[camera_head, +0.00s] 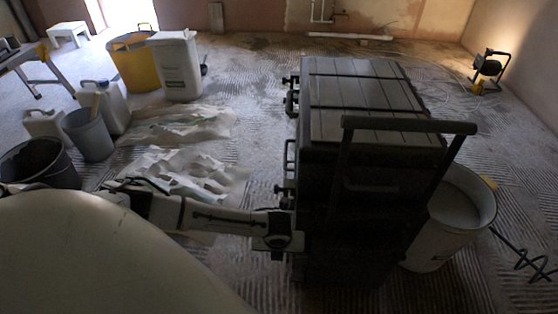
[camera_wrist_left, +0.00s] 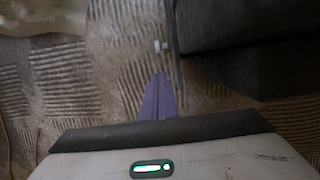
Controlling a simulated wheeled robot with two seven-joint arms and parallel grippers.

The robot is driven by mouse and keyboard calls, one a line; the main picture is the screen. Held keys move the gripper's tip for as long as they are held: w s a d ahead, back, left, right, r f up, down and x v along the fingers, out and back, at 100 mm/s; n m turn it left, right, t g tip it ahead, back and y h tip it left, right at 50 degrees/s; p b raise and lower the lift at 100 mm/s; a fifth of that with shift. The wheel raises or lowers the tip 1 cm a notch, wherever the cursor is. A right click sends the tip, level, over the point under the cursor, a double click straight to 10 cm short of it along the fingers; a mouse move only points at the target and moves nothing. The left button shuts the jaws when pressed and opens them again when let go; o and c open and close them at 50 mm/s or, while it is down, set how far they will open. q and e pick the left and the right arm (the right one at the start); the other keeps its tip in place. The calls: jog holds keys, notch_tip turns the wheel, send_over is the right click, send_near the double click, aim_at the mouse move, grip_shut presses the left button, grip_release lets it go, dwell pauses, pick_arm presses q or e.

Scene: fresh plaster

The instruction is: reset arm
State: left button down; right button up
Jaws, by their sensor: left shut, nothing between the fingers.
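My left arm (camera_head: 215,215) reaches from the left across the floor to the left side of a dark stacked tool chest (camera_head: 360,90). Its far end lies close to the chest's side; I cannot tell whether they touch. In the left wrist view my left gripper (camera_wrist_left: 159,82) has its two purple fingers together with nothing between them. They point over the ridged floor, beside a dark body (camera_wrist_left: 240,50) at the upper right. My right gripper is in neither view.
A bucket (camera_head: 462,205) stands right of the chest, with a dark stirrer (camera_head: 525,262) beside it. Crumpled sheets (camera_head: 190,175) lie on the floor left of the chest. A grey bucket (camera_head: 88,135), a dark bucket (camera_head: 40,165) and a yellow tub (camera_head: 132,62) stand farther left. Open floor lies behind.

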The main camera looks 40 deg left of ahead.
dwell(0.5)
